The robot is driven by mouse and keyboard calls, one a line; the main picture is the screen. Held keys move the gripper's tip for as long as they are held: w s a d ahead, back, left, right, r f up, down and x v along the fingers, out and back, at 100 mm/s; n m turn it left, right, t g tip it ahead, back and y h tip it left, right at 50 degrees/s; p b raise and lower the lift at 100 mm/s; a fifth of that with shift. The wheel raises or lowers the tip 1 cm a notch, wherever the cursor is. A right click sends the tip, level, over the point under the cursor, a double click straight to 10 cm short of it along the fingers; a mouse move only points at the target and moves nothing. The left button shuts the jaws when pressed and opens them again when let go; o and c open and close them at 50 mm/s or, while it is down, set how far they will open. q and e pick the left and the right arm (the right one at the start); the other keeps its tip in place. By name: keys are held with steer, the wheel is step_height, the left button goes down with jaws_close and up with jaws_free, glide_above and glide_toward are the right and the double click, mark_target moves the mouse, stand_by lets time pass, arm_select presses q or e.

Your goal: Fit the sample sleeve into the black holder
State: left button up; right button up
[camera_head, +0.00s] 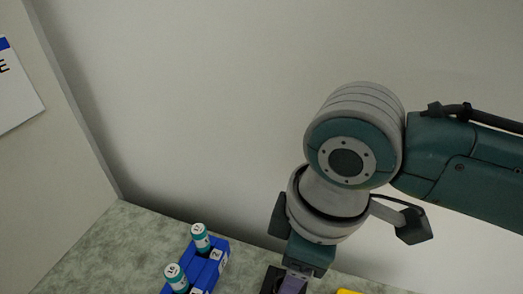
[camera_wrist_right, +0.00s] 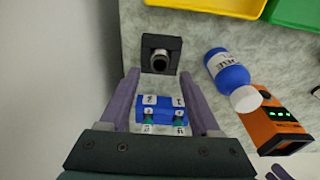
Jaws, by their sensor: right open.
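The black holder (camera_wrist_right: 148,67) is a square block just beyond my right fingertips in the right wrist view. A grey round piece with a dark opening (camera_wrist_right: 160,60) stands at its middle; it may be the sample sleeve, but I cannot tell it surely from a part of the holder. In the head view a dark block, probably the holder (camera_head: 268,280), shows at the bottom edge, partly hidden by my right gripper (camera_head: 290,288). My right gripper (camera_wrist_right: 159,76) is open, its purple fingers spread, with nothing seen held between them.
A blue rack (camera_head: 215,266) holds two teal, white-capped vials (camera_head: 200,238); it also shows in the wrist view (camera_wrist_right: 158,101). A wall stands behind.

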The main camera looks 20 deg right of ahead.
step_height(320, 180, up, 7)
steer(key=s+a+y+p, duration=0.1)
steer(key=s+a+p, duration=0.1)
steer(key=s, duration=0.1)
steer(key=s+d+r+m+t+h, duration=0.1)
steer(key=s+d+m+t+h, duration=0.1)
steer(key=s+d+m, duration=0.6)
steer(key=d+m, duration=0.1)
steer(key=d, duration=0.1)
steer(key=shift+s+d+t, duration=0.4)
